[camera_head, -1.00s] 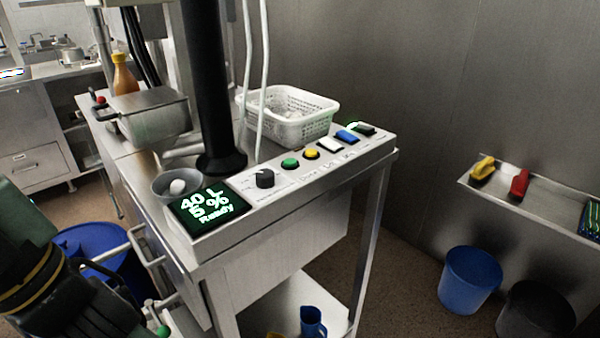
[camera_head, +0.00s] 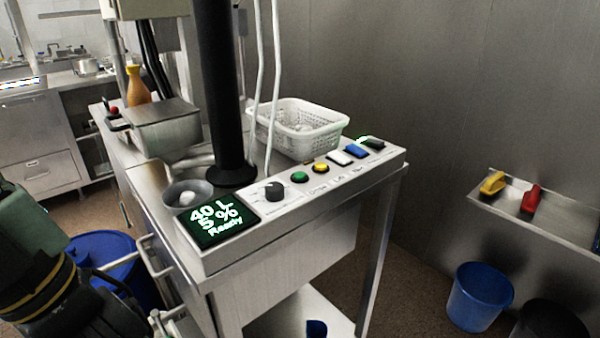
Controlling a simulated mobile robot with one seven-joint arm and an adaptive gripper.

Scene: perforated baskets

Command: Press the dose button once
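A control panel (camera_head: 250,236) runs along the front edge of a steel stand. It has a black dial (camera_head: 275,191), a green round button (camera_head: 300,177), a yellow round button (camera_head: 321,168), and white (camera_head: 340,158), blue (camera_head: 356,151) and dark green (camera_head: 373,144) rectangular buttons. Small labels sit below the buttons; the one by the green button seems to read "Dose", but it is blurred. The display (camera_head: 217,221) reads "40 L 5 % Ready". Part of my arm shows at the lower left, well apart from the panel. My gripper's fingers are not in view.
A white perforated basket (camera_head: 330,127) stands behind the buttons. A black column (camera_head: 214,95), white hoses, a small grey bowl (camera_head: 180,191) and an orange bottle (camera_head: 137,85) are also on the stand. Blue buckets (camera_head: 478,297) stand on the floor. A wall shelf (camera_head: 560,230) is at right.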

